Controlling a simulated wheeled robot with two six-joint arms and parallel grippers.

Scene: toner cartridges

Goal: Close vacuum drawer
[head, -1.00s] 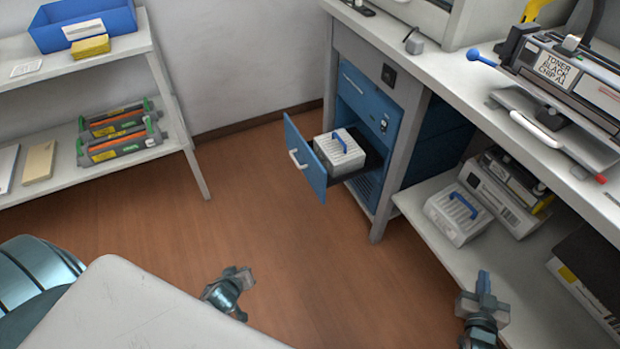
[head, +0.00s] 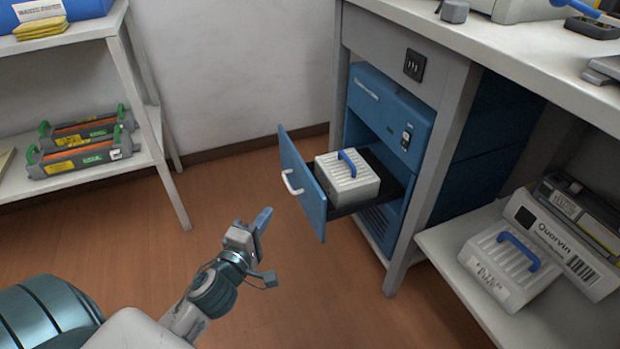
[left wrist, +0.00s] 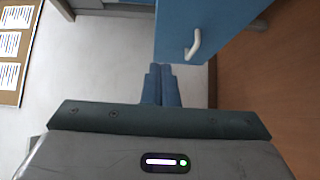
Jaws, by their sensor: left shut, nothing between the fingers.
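The blue vacuum drawer (head: 303,185) sticks out of the blue cabinet unit (head: 388,108) under the bench. Its white handle (head: 291,182) is on the front panel. A white filter box (head: 346,178) with a blue grip sits in the open drawer. My left gripper (head: 262,219) is shut and empty, left of the drawer front and apart from it. In the left wrist view its blue fingertips (left wrist: 161,84) are together, and the drawer front (left wrist: 207,22) with its handle (left wrist: 193,44) shows just ahead, above the tips. My right gripper is out of view.
A white shelf unit with toner cartridges (head: 84,148) stands at the left. A lower bench shelf at the right holds another white filter box (head: 508,264) and cartons (head: 557,237). The grey bench leg (head: 431,175) stands right of the drawer. The floor before the drawer is clear.

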